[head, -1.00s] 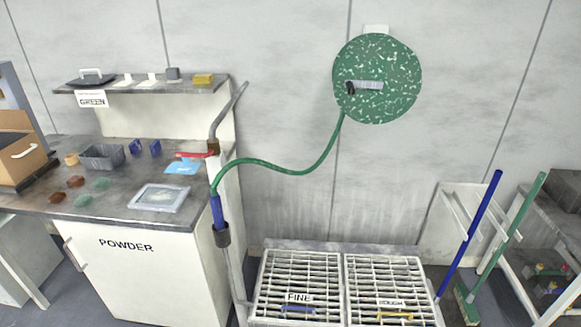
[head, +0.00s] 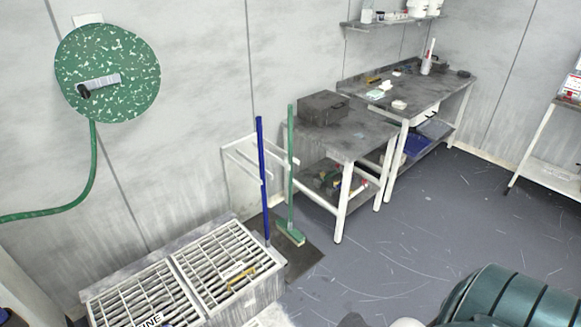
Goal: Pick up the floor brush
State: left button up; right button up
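The floor brush has a long green handle (head: 291,165) and a green head (head: 290,234). It stands upright in the middle of the head view, its head down on a dark mat (head: 303,258). A blue-handled tool (head: 263,175) stands just left of it; its lower end is partly hidden behind the grated unit. Both stand at a white wall rack (head: 240,158), and I cannot tell how they are held there.
A grated unit (head: 282,292) stands left of the brush. A grey-topped bench (head: 365,137) stands close on its right, with another bench (head: 440,88) beyond. A large ribbed teal object (head: 515,300) is at bottom right. The floor (head: 420,225) between is clear.

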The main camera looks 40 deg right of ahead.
aim_at(287, 228)
jog(key=z, duration=1.2)
